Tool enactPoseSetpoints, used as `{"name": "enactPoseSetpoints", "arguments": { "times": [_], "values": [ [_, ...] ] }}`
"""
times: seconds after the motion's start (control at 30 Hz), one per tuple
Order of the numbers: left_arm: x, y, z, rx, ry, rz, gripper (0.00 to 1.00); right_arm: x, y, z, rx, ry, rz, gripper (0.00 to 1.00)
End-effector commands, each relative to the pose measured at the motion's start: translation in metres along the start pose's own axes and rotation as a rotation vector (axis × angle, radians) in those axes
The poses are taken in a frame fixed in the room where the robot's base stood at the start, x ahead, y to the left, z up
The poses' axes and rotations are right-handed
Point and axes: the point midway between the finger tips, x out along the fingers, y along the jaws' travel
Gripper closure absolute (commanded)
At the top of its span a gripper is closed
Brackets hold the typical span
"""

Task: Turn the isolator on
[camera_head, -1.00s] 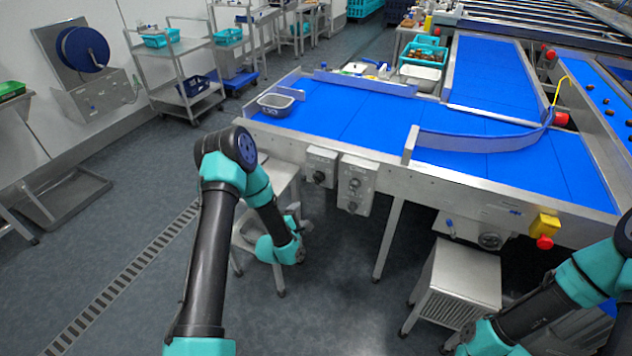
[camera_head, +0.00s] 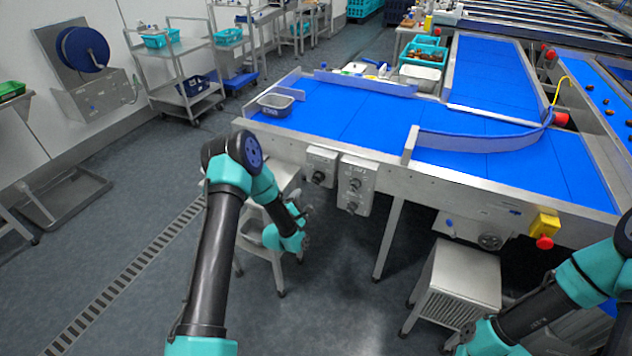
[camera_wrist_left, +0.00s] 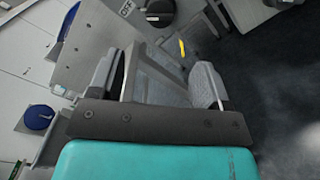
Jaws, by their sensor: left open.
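A small grey box (camera_head: 320,166) with one dark rotary knob (camera_head: 319,178) hangs on the conveyor's front side; it looks like the isolator, though I cannot be sure. A second grey box (camera_head: 354,184) with several controls hangs to its right. My left gripper (camera_head: 302,214) is below and left of these boxes, apart from them. In the left wrist view its two fingers (camera_wrist_left: 155,85) are spread with nothing held. A dark round knob (camera_wrist_left: 159,11) and a plate lettered OFF (camera_wrist_left: 126,9) show beyond the fingers at the top edge. My right gripper is out of view.
A metal stool (camera_head: 262,250) stands close behind my left forearm. A yellow box with a red button (camera_head: 544,242) hangs at right.

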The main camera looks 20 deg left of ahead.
Motion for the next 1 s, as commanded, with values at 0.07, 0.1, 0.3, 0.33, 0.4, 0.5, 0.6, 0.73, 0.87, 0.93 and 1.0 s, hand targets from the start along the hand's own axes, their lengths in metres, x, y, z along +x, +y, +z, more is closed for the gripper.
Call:
{"name": "enactPoseSetpoints", "arguments": {
  "times": [0.07, 0.1, 0.3, 0.33, 0.4, 0.5, 0.6, 0.73, 0.87, 0.93, 1.0],
  "values": [
    [0.014, 0.000, 0.000, 0.000, -0.001, 0.001, 0.29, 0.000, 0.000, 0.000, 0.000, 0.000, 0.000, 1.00],
    [0.021, 0.000, 0.000, 0.000, -0.001, 0.001, 0.29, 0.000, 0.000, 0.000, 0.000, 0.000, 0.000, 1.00],
    [0.055, 0.000, 0.000, 0.001, -0.001, 0.001, 0.29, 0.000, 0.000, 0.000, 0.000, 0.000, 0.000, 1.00],
    [0.059, -0.001, 0.000, 0.000, 0.000, 0.001, 0.29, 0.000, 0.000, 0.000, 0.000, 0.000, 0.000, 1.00],
    [0.071, 0.000, 0.000, 0.000, -0.001, 0.002, 0.29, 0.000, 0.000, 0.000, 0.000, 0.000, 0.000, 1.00],
    [0.087, -0.001, 0.000, 0.000, -0.001, 0.001, 0.29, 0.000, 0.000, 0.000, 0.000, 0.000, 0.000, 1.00],
    [0.102, -0.001, 0.001, 0.001, -0.001, 0.000, 0.29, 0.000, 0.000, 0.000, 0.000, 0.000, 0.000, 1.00],
    [0.117, 0.000, 0.000, 0.000, 0.000, 0.000, 0.29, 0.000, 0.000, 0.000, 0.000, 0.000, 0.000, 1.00],
    [0.126, -0.001, 0.000, -0.001, 0.001, -0.001, 0.29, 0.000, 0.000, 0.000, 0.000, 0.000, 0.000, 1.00],
    [0.129, -0.001, 0.000, -0.001, 0.001, -0.001, 0.29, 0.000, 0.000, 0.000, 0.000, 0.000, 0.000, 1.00],
    [0.129, 0.000, 0.000, -0.001, 0.001, -0.001, 0.29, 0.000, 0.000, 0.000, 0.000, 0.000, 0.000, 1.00]
  ]
}}
